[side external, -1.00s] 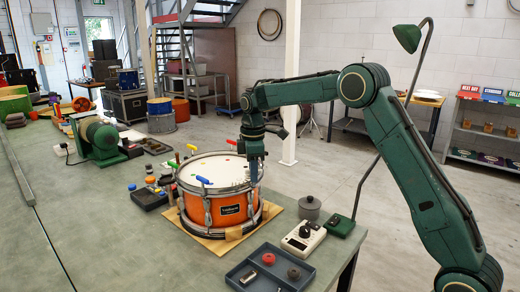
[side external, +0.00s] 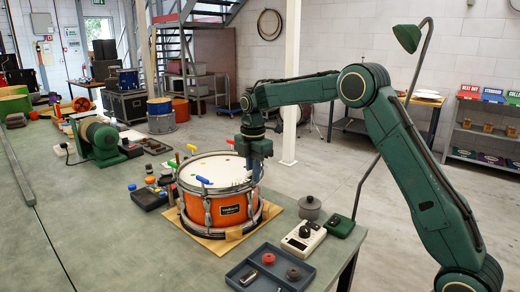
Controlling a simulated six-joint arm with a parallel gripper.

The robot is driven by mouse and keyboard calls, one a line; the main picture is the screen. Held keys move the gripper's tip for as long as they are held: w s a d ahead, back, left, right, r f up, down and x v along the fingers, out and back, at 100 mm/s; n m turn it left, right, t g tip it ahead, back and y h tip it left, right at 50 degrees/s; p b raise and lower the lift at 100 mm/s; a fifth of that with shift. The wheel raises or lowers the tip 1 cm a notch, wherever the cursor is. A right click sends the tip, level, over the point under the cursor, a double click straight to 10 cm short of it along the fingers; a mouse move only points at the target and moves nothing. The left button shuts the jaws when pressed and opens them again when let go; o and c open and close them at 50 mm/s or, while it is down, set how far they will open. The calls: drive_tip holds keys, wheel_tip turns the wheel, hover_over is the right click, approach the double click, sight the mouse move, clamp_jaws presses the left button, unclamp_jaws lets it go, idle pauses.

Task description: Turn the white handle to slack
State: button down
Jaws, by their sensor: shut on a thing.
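An orange snare drum (side external: 230,208) with a white head (side external: 215,170) and metal rims stands on a tan board (side external: 208,236) on the bench. My gripper (side external: 251,169) points down at the right side of the rim. It is shut on the white handle, which is mostly hidden by the fingers and small at this distance.
A dark tray (side external: 270,268) with round knobs lies at the front, beside a white meter box (side external: 304,238) and a grey lidded pot (side external: 310,207). A small dark tray (side external: 149,199) is left of the drum. The bench at the front left is clear.

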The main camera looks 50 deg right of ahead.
idle(0.3)
drive_tip(key=c, duration=1.5)
unclamp_jaws()
wheel_tip(320, 180, up, 14)
drive_tip(key=shift+f, duration=0.1)
